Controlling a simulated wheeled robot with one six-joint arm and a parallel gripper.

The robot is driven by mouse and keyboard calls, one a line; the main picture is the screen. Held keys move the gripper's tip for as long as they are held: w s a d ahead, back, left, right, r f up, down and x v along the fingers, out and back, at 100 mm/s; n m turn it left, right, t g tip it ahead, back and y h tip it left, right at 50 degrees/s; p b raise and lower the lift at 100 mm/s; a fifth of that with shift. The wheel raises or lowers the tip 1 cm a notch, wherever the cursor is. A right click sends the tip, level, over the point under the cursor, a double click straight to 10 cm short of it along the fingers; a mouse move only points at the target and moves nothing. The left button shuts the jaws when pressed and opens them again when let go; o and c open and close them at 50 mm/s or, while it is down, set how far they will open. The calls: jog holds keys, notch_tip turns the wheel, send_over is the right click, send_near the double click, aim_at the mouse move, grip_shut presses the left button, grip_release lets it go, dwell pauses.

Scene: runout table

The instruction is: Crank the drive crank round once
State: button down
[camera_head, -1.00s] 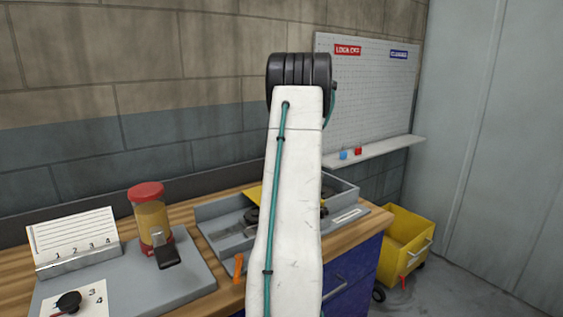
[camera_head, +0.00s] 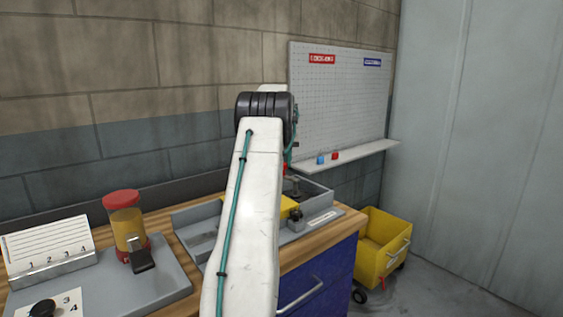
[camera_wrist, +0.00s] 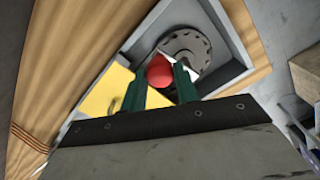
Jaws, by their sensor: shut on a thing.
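The drive crank shows a red knob (camera_wrist: 160,74) in the wrist view, beside a round dark grey disc (camera_wrist: 187,47) with holes around its rim. My gripper (camera_wrist: 161,80) has its green fingers on either side of the knob and is shut on it. The crank arm is mostly hidden under the knob and fingers. In the head view my white arm hides most of the gripper; a small red patch (camera_head: 284,168) shows just right of it, by the disc (camera_head: 296,187) in the grey tray.
A yellow cart (camera_head: 372,262) stands on the floor at right, below a pegboard shelf (camera_head: 350,156).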

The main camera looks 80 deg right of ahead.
jog(key=c, duration=1.1)
grip_release()
jog(key=shift+o, duration=0.2)
jog(key=shift+r, duration=3.85)
